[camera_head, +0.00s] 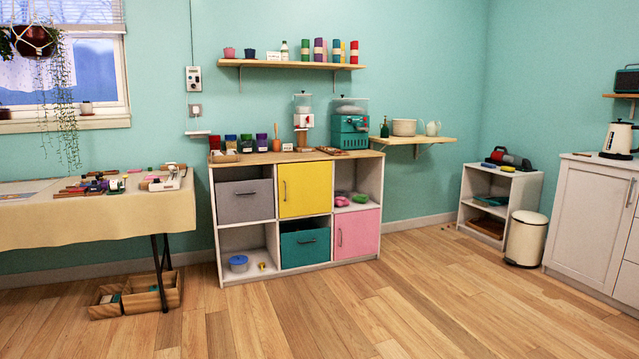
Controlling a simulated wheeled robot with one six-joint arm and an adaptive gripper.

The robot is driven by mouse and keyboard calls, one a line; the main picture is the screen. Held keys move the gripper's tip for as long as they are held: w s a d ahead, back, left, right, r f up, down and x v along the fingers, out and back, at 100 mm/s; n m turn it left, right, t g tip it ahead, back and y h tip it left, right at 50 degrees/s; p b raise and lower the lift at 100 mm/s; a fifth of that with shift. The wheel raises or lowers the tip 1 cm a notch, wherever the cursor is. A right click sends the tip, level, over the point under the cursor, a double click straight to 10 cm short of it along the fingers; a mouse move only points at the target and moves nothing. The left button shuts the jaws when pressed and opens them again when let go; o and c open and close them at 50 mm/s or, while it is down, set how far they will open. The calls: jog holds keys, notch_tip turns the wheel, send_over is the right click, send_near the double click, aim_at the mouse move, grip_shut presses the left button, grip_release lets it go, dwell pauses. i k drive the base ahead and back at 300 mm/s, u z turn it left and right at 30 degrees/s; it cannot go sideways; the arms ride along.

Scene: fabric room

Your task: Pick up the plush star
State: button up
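I cannot make out a plush star for certain. A small yellow thing (263,266) lies in the lower left open cubby of the cabinet (300,158); it is too small to tell its shape. A blue-lidded round container (238,263) stands beside it. Soft-looking pink and green things (361,197) lie in the upper right open cubby, their shapes unclear. My gripper is not in view.
A cloth-covered table (95,220) with many small items stands at the left, wooden boxes (155,297) on the floor beneath it. A bin (526,240), a low shelf (497,185) and a white cupboard (590,225) stand at the right. The wooden floor (400,300) in front is clear.

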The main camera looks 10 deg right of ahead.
aim_at(337, 202)
jog(key=z, duration=0.45)
jog(key=i, duration=3.75)
jog(key=u, duration=0.35)
